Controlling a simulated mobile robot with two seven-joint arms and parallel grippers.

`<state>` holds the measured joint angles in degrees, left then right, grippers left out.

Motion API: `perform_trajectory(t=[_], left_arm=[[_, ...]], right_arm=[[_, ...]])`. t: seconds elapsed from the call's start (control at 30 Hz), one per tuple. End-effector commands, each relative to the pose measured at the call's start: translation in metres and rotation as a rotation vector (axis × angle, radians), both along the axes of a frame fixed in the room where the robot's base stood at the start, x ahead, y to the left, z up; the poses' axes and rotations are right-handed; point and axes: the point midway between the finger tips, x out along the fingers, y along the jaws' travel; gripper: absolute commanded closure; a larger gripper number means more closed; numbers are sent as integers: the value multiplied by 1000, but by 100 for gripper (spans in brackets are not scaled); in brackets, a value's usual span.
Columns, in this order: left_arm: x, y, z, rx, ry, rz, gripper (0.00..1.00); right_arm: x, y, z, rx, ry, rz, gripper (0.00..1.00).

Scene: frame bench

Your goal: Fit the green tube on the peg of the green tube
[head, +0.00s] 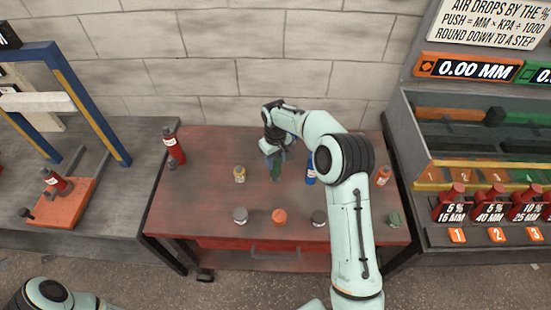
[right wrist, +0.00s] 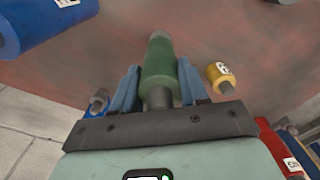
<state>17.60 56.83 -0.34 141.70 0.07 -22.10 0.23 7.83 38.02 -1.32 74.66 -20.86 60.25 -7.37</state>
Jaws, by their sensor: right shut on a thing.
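The green tube (head: 275,170) is in my right gripper (head: 273,155), over the back middle of the red-topped bench. In the right wrist view the tube (right wrist: 160,68) sits between the two blue fingers (right wrist: 160,88), with grey ends showing at its top and bottom. The fingers are shut on it. I cannot tell whether its lower end touches the bench. I cannot pick out the green tube's peg for certain. A small dark green piece (head: 394,219) stands at the bench's front right. My left gripper is out of view.
A grey rack (head: 403,130) stands right, a blue frame (head: 95,117) left.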

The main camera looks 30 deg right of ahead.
Motion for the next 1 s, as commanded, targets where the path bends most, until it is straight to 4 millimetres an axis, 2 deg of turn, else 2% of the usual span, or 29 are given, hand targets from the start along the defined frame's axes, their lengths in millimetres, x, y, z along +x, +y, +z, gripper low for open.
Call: perform_trajectory(t=[0.33,1.0], left_arm=[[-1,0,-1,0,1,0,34],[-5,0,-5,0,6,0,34]], right_arm=[[0,0,-1,0,-1,0,100],[0,0,-18,0,-2,0,100]])
